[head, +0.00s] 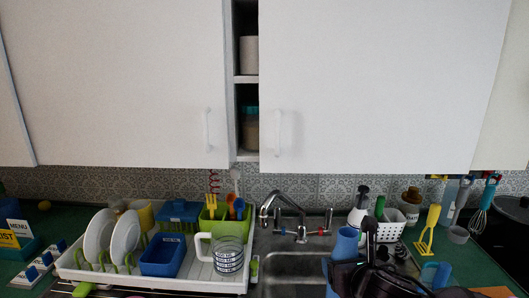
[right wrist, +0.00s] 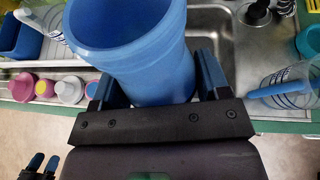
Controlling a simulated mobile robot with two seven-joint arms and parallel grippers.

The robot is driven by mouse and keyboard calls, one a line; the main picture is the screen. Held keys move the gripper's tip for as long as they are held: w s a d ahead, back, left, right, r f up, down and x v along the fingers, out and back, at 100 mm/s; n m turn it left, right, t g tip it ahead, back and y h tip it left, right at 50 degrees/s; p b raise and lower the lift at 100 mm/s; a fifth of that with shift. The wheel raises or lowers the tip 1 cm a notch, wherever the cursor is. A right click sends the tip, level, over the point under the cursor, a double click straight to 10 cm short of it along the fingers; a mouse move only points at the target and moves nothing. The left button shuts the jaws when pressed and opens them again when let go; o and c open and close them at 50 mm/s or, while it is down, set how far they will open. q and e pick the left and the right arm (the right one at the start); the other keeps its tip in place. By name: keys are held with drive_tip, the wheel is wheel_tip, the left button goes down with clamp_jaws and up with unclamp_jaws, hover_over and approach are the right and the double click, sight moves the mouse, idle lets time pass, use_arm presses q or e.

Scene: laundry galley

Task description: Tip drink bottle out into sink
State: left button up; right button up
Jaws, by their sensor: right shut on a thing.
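The drink bottle (head: 347,243) is a plain blue cylinder. My right gripper (head: 372,272) is shut on it, and its fingers sit on either side of the bottle (right wrist: 135,50) in the right wrist view. The bottle's wide open top faces that camera; its contents cannot be made out. It looks roughly upright in the head view. The steel sink (head: 290,262) lies beneath and to the left of it, with its basin (right wrist: 215,42) behind the bottle in the wrist view. My left gripper (right wrist: 40,164) shows small at the wrist view's lower left, apart from the bottle.
A white dish rack (head: 75,268) with plates, a blue tub and a jug stands left of the sink. The tap (head: 285,212) rises behind the basin. A white basket (head: 388,229) and a soap pump (head: 359,205) stand right. White cupboards (head: 370,80) hang above.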

drive_tip(key=s+d+f+m+h+b, duration=0.1)
drive_tip(key=s+d+f, duration=0.3)
drive_tip(key=s+f, duration=0.1)
drive_tip(key=shift+f, duration=0.6)
drive_tip(key=shift+a, duration=0.1)
idle(0.5)
